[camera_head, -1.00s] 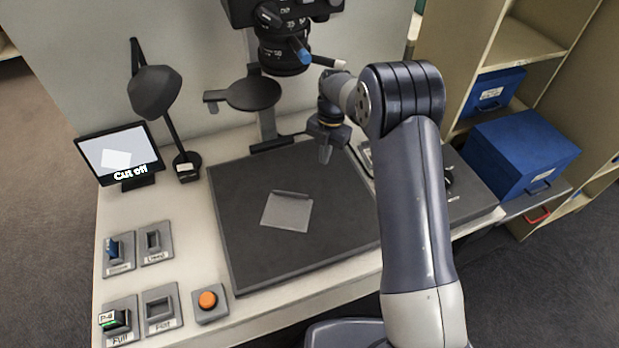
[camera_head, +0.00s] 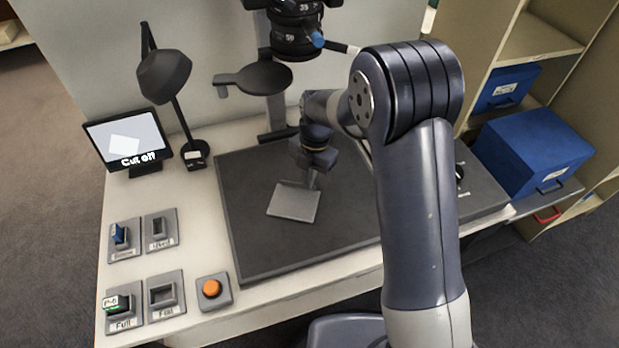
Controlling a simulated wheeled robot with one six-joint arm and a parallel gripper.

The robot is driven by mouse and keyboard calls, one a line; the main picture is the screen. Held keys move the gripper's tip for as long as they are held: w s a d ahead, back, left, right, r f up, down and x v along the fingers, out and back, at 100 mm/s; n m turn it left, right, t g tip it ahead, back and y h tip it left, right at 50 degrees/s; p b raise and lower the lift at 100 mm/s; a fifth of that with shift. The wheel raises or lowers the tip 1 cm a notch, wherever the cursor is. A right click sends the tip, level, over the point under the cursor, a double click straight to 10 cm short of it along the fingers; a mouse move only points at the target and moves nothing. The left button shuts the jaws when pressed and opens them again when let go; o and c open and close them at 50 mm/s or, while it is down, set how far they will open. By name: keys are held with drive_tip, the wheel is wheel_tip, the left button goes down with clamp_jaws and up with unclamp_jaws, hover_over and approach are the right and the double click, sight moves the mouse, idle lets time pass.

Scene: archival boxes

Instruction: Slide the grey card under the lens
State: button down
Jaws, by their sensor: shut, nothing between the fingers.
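The grey card (camera_head: 293,203) lies flat on the dark board (camera_head: 250,255), left of the board's middle and turned a little. My gripper (camera_head: 312,181) is shut and empty, pointing down at the card's far right edge. It looks at or very near that edge; I cannot tell whether it touches. The lens (camera_head: 297,38) is on the column above the back of the board. The small screen (camera_head: 127,142) shows a tilted pale shape and the words "Cut off".
A lamp (camera_head: 165,75) stands behind the board's left corner. A round dark plate on an arm (camera_head: 262,78) hangs below the lens. An orange button (camera_head: 211,288) and several labelled holders are at the front left.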

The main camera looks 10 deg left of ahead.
drive_tip(key=shift+f, duration=0.25)
drive_tip(key=shift+w+d, duration=0.45)
drive_tip(key=shift+w, duration=0.4)
drive_tip(key=shift+w+d, duration=0.45)
drive_tip(key=shift+w, duration=0.4)
drive_tip(key=shift+r+p, duration=0.1)
drive_tip(key=shift+p, duration=0.2)
drive_tip(key=shift+r+p, duration=0.45)
drive_tip(key=shift+r, duration=0.25)
drive_tip(key=shift+s+a, duration=0.1)
